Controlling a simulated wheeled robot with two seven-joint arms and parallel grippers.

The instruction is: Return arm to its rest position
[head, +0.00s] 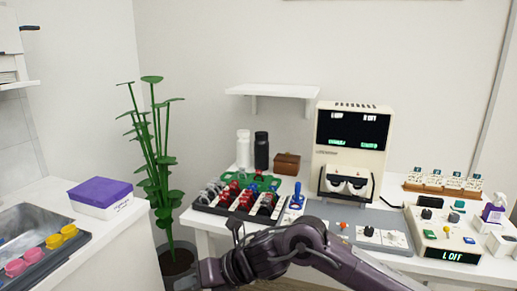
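My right arm reaches in from the lower right, a dark purple arm bent across the front of the white table. My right gripper (236,231) appears as a small dark shape at the arm's left end, near the front edge of the black tray (205,212). Its fingers are too small and too much overlapped by the arm to tell whether they are open or shut. I see nothing clearly held. My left gripper is not in view.
The black tray holds several eyeglass-like items and red pieces. Behind it stand a white bottle (243,149), a black bottle (261,151) and a brown box (287,163). A beige machine (348,150) and a control box (447,233) stand right. A plant (158,150) fills the left gap.

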